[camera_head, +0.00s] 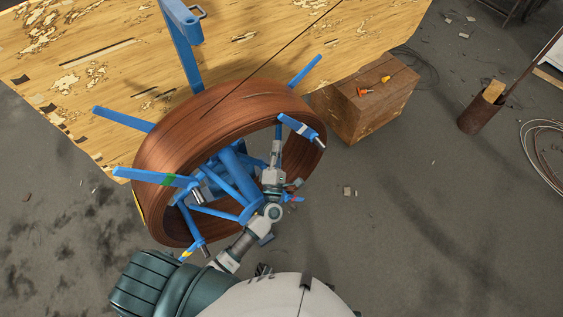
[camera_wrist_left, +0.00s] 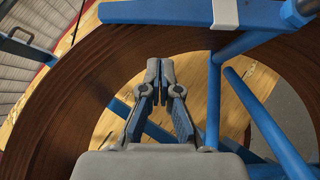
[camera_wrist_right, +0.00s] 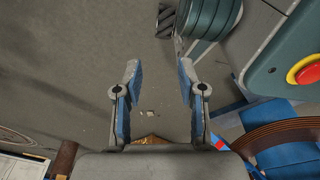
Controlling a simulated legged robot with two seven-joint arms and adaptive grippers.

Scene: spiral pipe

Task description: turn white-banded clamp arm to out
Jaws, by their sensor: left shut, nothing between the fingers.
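The white-banded clamp arm (camera_head: 302,129) is a blue bar at the upper right of the reel's near face, lying across the coil's rim. It crosses the top of the left wrist view, where its white band (camera_wrist_left: 225,14) shows clearly. My left gripper (camera_head: 277,147) is just left of and below this bar, inside the coil's ring. In the left wrist view its fingers (camera_wrist_left: 160,66) are together and empty, apart from the bar. My right gripper (camera_wrist_right: 160,75) shows only in its own wrist view, its fingers spread with nothing between them.
A brown pipe coil (camera_head: 235,108) sits on the blue reel. Other clamp arms include a green-banded one (camera_head: 155,179) at left. A wooden table (camera_head: 90,65) stands behind, and a wooden box (camera_head: 365,105) stands at right. Open grey floor lies right of the reel.

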